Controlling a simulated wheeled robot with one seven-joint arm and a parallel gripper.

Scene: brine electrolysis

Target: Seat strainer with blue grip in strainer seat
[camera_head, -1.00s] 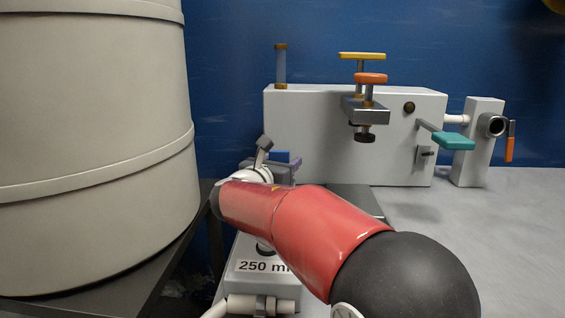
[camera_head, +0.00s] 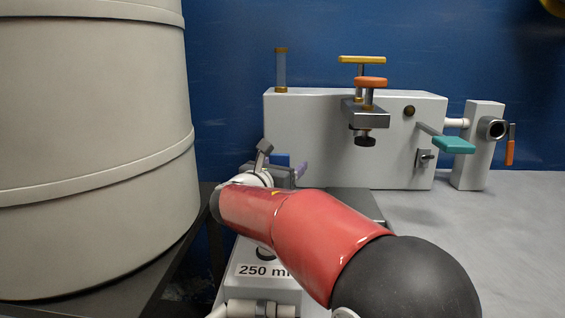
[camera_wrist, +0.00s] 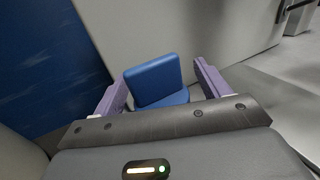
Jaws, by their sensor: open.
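A blue grip (camera_wrist: 155,80), a flat upright block on a blue base, stands between the two purple fingers of my gripper (camera_wrist: 161,72) in the wrist view. The fingers are open, with a gap visible at each side of the block. In the head view the blue grip (camera_head: 281,160) shows partly behind my gripper (camera_head: 285,172), left of the white housing's middle. The strainer body under the grip is hidden by my gripper and arm. I cannot make out the strainer seat in either view.
A white housing (camera_head: 310,130) with yellow, orange and teal handles stands at the back. A large pale drum (camera_head: 90,150) fills the left. A box labelled "250 ml" (camera_head: 262,271) is partly under my arm. The grey bench (camera_head: 470,240) is clear at right.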

